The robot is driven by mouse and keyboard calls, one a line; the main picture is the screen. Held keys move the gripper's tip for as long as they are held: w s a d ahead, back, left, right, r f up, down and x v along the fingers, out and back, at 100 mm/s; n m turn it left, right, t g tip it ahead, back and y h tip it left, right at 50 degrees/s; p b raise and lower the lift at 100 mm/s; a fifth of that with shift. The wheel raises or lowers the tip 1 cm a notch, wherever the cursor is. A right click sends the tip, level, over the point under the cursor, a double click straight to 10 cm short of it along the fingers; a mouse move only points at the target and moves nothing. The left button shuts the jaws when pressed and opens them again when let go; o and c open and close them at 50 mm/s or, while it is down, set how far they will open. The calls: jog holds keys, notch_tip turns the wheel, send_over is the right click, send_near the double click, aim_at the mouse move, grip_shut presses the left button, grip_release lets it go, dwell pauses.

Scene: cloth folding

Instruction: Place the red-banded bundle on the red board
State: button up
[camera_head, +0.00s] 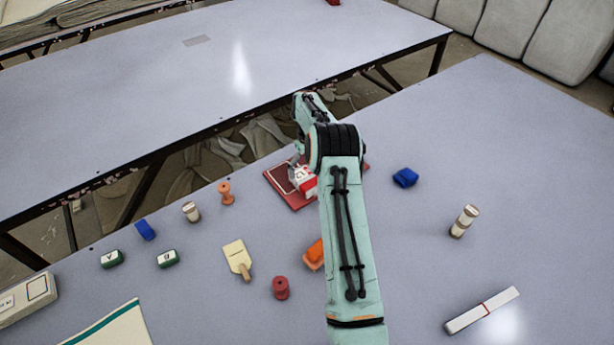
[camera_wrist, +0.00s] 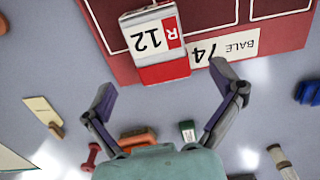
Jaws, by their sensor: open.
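The red-banded bundle (camera_head: 305,182) is a small white block with a red band and an "R 12" label. It also shows in the wrist view (camera_wrist: 150,40). It lies over the red board (camera_head: 279,184), near the board's near edge; in the wrist view the board (camera_wrist: 290,32) shows white outlines and a "BALE 74" label. In the head view my arm partly hides the board and gripper.
A blue bundle (camera_head: 405,177) is right of the board. An orange spool (camera_head: 226,194) stands to its left. A white bar (camera_head: 482,310) lies front right. The right part of the table is mostly clear.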

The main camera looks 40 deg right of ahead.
aim_at(307, 179)
notch_tip(307, 179, up, 8)
jog(key=f, duration=0.1)
jog(key=s+a+r+n, duration=0.6)
jog(key=a+r+n, duration=0.1)
jog(key=a+n, duration=0.25)
jog(key=s+a+r+n, duration=0.6)
jog(key=a+r+n, duration=0.1)
jog(key=a+n, duration=0.25)
jog(key=s+a+f+n, duration=0.1)
jog(key=s+a+n, duration=0.3)
jog(key=s+n, duration=0.5)
jog(key=s+a+f+n, duration=0.2)
jog(key=s+a+n, duration=0.2)
jog(key=s+n, duration=0.5)
jog(key=shift+s+a+y, duration=0.35)
jog(key=shift+s+y, duration=0.05)
jog(key=shift+s, duration=0.85)
